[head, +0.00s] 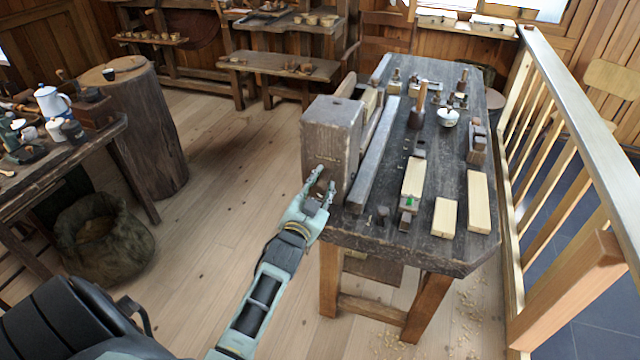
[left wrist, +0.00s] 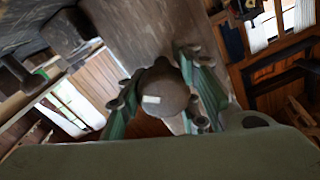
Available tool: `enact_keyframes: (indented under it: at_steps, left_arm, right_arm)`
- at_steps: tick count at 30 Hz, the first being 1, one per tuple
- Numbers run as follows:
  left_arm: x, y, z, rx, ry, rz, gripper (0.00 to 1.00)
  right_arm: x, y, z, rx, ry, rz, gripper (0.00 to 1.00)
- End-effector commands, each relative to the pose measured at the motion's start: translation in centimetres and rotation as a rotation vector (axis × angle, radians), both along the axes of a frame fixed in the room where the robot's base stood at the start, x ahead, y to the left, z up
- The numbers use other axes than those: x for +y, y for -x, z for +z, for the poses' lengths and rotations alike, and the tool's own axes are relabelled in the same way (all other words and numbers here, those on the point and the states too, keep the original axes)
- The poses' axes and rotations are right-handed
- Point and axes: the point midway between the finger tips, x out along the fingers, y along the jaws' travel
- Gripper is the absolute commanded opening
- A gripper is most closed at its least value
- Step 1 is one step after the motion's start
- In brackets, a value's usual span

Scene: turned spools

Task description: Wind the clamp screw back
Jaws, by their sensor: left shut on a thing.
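The clamp screw shows in the left wrist view as a round dark brown knob (left wrist: 165,92) with a small pale mark on its end. It sits at the front face of the large wooden vise block (head: 330,128) at the left corner of the workbench (head: 432,232). My left gripper (head: 325,181) is at this face, shut on the knob with its fingers on either side. In the head view the fingers hide most of the knob. My right gripper is not in view.
On the bench lie pale wood blocks (head: 446,217), a mallet (head: 417,105) and a small white pot (head: 447,117). A wooden railing (head: 560,120) runs along the right. A tree-stump stand (head: 145,130) and a cluttered table (head: 75,150) stand left.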

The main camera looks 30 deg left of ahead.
Motion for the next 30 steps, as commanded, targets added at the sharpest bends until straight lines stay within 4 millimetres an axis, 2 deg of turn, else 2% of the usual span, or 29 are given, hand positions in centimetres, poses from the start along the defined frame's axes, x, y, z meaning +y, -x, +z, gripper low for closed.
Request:
enact_keyframes:
  at_steps: [1,13,30]
  left_arm:
    - [-0.28,-0.22,0.58,-0.017,0.036,-0.004,0.04]
    - [-0.4,-0.24,0.67,-0.07,0.253,-0.008,0.03]
    - [-0.49,-0.25,0.68,-0.083,0.301,-0.009,0.03]
  right_arm:
    - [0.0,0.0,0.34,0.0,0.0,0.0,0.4]
    - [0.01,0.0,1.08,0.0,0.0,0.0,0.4]
    - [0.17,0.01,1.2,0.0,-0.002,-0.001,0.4]
